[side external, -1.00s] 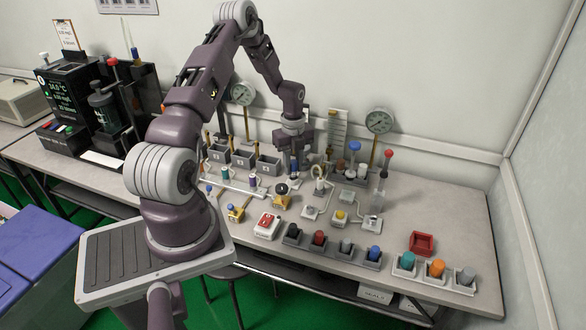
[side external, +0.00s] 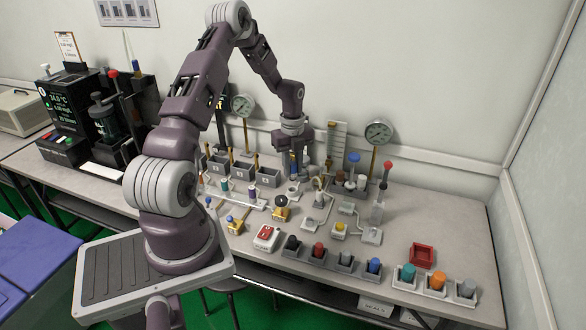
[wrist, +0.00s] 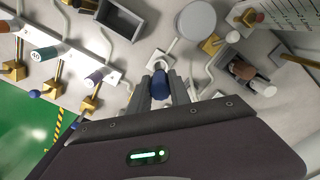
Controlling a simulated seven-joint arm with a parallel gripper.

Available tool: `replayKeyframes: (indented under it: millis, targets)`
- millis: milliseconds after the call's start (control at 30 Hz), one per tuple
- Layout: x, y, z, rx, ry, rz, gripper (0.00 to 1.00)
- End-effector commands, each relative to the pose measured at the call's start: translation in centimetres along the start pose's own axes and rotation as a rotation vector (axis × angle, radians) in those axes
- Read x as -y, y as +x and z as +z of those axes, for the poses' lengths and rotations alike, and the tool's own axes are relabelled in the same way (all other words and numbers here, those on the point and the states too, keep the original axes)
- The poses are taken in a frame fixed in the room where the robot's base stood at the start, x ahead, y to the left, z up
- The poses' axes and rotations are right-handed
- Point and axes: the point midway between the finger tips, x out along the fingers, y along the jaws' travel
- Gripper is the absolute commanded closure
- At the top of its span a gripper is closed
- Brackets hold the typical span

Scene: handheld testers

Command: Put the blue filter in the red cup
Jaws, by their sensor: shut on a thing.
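My gripper (wrist: 165,85) is shut on a blue cylinder (wrist: 160,86), the blue filter, at the far side of the bench. The gripper also shows in the side external view (side external: 297,160), pointing down, with some blue between the fingers. A white ring-shaped socket (wrist: 162,62) lies just beyond the filter in the wrist view; the exact gap between them is hard to tell. A red square open container (side external: 422,255), which looks like the red cup, stands at the front right of the bench, well away from my gripper.
Grey bins (side external: 243,172) stand left of my gripper. A rack of cylinders with a blue top (side external: 353,158), a dial gauge (side external: 379,132) and a red-topped rod (side external: 387,166) stand to its right. Rows of coloured knobs (side external: 375,265) line the front edge.

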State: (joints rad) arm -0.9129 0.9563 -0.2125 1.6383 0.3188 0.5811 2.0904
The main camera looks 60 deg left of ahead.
Motion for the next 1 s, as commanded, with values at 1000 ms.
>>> replayKeyframes:
  millis: [1000]
  targets:
    - [1.1,-11.3,-26.0,0.0,-1.572,0.001,1.0]
